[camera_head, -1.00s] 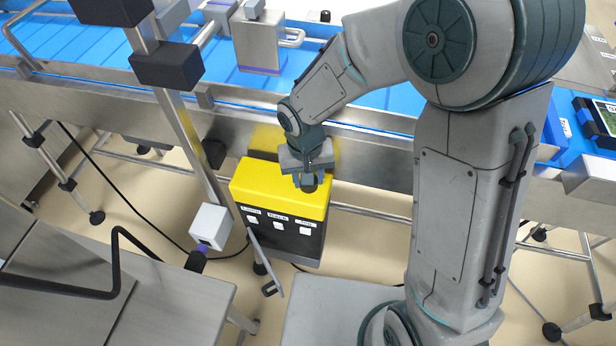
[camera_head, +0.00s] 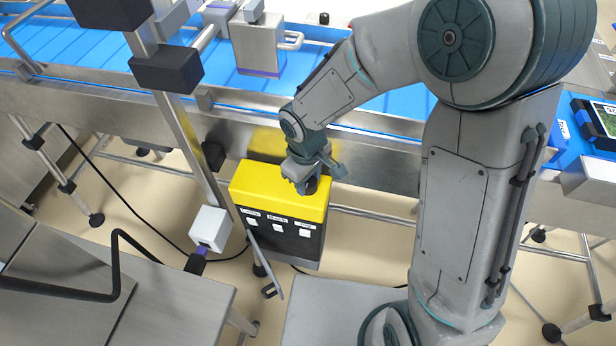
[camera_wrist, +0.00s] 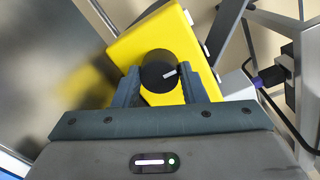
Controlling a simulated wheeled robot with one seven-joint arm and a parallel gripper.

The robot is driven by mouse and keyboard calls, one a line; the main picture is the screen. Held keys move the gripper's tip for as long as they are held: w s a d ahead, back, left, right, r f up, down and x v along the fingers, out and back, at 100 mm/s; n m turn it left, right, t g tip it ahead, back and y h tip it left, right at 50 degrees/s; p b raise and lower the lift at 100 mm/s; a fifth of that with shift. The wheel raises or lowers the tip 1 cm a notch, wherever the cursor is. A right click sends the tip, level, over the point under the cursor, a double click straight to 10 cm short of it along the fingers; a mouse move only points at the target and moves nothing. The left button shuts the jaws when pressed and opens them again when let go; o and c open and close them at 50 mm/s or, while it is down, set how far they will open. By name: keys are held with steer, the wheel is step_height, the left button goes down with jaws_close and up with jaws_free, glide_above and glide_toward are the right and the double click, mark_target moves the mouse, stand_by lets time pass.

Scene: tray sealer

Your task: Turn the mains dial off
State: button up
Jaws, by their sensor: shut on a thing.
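The mains dial (camera_wrist: 157,73) is a round black knob with a white pointer line, on the yellow top of a box (camera_head: 262,183). In the wrist view the yellow top (camera_wrist: 170,30) lies around the dial, and the white line points to the right and slightly up. My gripper (camera_head: 308,186) is over the right part of the yellow top. In the wrist view my gripper (camera_wrist: 172,86) has one finger on each side of the dial and is shut on it. In the head view the dial is mostly hidden by my fingers.
The box's dark front has labelled white switches (camera_head: 279,227). A steel frame with a blue conveyor (camera_head: 110,75) runs behind the box. A slanted steel post (camera_head: 185,130) and a white sensor box (camera_head: 210,228) stand to its left.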

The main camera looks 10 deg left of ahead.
steer(key=shift+w+a+r, duration=0.1)
stand_by(0.4)
steer(key=o, duration=1)
step_height(320, 180, up, 14)
steer(key=shift+s+a+p, duration=0.15)
steer(key=shift+s+p, duration=0.25)
steer(key=shift+p, duration=0.05)
steer(key=s+d+r+m, duration=0.1)
steer(key=s+d+m, duration=0.1)
steer(key=d+m, duration=0.2)
steer(key=s+d+r+m+t, duration=0.1)
steer(key=s+d+m, duration=0.2)
steer(key=d, duration=0.8)
steer(key=s+d+r+m+t, duration=0.1)
steer(key=s+d+m, duration=0.1)
steer(key=d+m, duration=0.3)
steer(key=d, duration=0.3)
steer(key=shift+s+r, duration=0.2)
steer(key=shift+r, duration=0.15)
